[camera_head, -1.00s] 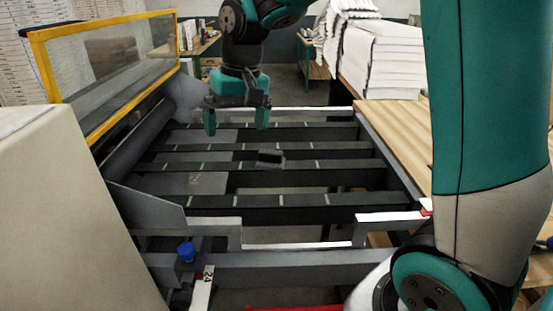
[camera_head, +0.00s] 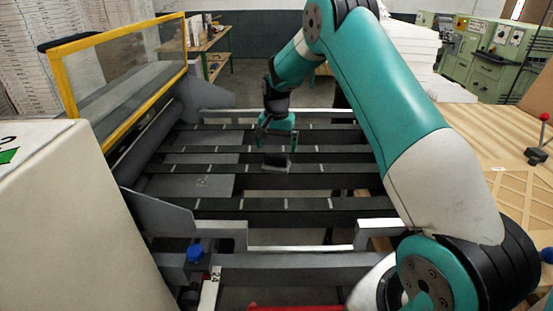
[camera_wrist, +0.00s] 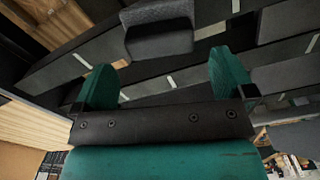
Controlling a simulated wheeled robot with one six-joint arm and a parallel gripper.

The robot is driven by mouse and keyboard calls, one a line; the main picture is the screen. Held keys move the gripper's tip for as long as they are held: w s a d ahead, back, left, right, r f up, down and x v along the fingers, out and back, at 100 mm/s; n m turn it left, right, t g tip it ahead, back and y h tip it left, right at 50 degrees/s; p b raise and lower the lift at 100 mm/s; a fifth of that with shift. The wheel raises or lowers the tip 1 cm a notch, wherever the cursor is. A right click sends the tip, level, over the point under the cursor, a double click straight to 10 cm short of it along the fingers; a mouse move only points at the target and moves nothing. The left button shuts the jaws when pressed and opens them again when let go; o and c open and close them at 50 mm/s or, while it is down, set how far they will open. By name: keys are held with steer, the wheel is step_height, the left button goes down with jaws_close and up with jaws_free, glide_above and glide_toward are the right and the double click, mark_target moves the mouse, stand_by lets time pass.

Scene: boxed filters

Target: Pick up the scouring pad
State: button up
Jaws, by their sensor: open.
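The scouring pad (camera_head: 276,162) is a small dark grey block with a black top layer. It rests on the dark slats of the grey machine frame in the head view. In the wrist view the pad (camera_wrist: 160,38) lies beyond the fingertips, near the top of the picture and roughly between the two fingers. My gripper (camera_head: 276,145) hangs from my arm just behind and above the pad in the head view. Its green fingers (camera_wrist: 168,62) are spread apart in the wrist view, with nothing between them.
The slats (camera_head: 330,204) run across the frame with open gaps between them. A yellow-edged clear guard (camera_head: 120,75) stands at the left. A blue knob (camera_head: 195,253) sits at the front left.

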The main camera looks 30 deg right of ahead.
mark_target(276, 155)
steer(key=f+p, duration=0.1)
steer(key=f, duration=0.1)
steer(key=f+p, duration=0.2)
steer(key=f, duration=0.1)
steer(key=shift+s+a+f, duration=0.2)
steer(key=shift+f, duration=0.6)
steer(key=c, duration=0.7)
steer(key=shift+c, duration=0.2)
steer(key=shift+w+r, duration=0.1)
steer(key=shift+r, duration=0.1)
